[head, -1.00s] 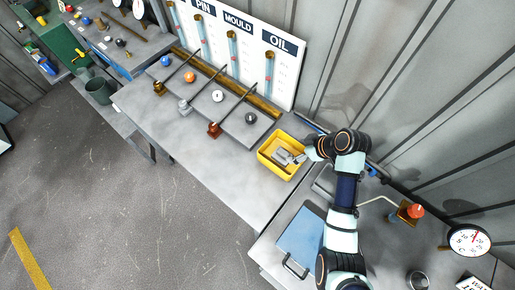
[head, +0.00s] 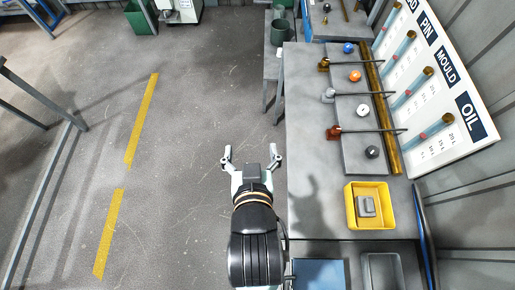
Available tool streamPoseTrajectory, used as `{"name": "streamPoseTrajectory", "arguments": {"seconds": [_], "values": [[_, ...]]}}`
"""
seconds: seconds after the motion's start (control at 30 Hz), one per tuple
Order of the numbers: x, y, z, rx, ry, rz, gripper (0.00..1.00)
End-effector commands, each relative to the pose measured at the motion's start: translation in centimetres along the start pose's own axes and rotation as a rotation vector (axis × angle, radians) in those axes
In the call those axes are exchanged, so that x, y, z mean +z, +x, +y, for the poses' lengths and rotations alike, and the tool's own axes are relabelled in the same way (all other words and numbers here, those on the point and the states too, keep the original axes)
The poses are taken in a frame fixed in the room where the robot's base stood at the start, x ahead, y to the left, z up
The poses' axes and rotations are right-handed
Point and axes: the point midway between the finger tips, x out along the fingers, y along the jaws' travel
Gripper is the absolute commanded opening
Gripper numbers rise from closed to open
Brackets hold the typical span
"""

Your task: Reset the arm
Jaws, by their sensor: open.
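My gripper (head: 253,158) is open and empty. Its two fingers are spread apart over the grey floor, left of the workbench (head: 310,205). My arm reaches up from the bottom middle of the head view and hides part of the bench's left side and the floor. No jerry can is clearly visible in the head view.
A yellow bin (head: 352,213) with a grey object (head: 365,206) inside stands on the bench to the right. Open floor (head: 185,150) with a yellow line (head: 140,125) lies left.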

Motion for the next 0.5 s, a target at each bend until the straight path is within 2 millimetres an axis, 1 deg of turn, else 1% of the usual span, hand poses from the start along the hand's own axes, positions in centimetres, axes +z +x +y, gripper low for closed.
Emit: {"name": "streamPoseTrajectory", "arguments": {"seconds": [0.2, 0.27, 0.37, 0.47, 0.5], "values": [[0.0, 0.1, 0.1, 0.0, 0.0, -0.001, 0.87], [-0.4, -0.2, 0.1, 0.0, -0.001, -0.001, 0.87], [-2.3, -1.1, 0.1, 0.001, -0.001, -0.001, 0.87], [-5.7, -2.7, 0.1, 0.001, -0.001, -0.002, 0.87], [-7.3, -3.5, 0.1, 0.002, 0.0, -0.002, 0.87]]}}
